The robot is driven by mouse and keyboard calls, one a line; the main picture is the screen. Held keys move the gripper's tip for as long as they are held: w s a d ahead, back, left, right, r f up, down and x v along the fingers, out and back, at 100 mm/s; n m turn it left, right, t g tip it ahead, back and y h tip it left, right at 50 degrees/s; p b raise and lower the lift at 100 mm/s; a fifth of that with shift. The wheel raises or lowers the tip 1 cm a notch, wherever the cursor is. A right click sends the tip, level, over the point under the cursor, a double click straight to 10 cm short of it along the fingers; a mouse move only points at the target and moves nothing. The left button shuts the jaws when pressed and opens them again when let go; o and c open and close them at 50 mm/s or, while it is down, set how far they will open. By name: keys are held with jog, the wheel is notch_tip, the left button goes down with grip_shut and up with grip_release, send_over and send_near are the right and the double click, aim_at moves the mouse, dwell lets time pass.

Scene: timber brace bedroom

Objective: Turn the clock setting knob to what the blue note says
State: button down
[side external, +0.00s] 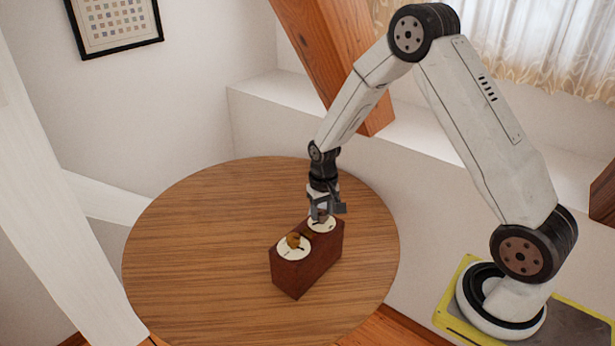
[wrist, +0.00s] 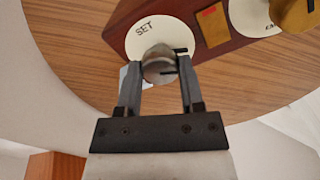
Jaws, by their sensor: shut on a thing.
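A dark red-brown wooden box (side external: 312,262) stands on the round table with two white dials on top. In the wrist view, the dial marked SET (wrist: 140,38) carries a silver knob (wrist: 159,66) with a dark line on its right side. My gripper (side external: 321,214) points down at the far dial; in the wrist view its fingers (wrist: 159,72) are shut on the silver knob, one on each side. The other dial (side external: 288,254) bears a brass knob (side external: 294,240). A pale bluish patch (wrist: 124,77) shows beside the left finger; I cannot read any text on it.
The round wooden table (side external: 200,255) is otherwise clear. A brass plate (wrist: 212,27) with a red mark lies between the dials. A slanting timber brace (side external: 325,50) rises behind my arm, and a white post (side external: 60,190) stands at left.

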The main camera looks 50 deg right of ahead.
aim_at(323, 213)
jog(key=shift+n, duration=2.3)
jog(key=shift+c, duration=1.1)
grip_release()
jog(key=shift+r, duration=0.1)
jog(key=shift+r, duration=3.8)
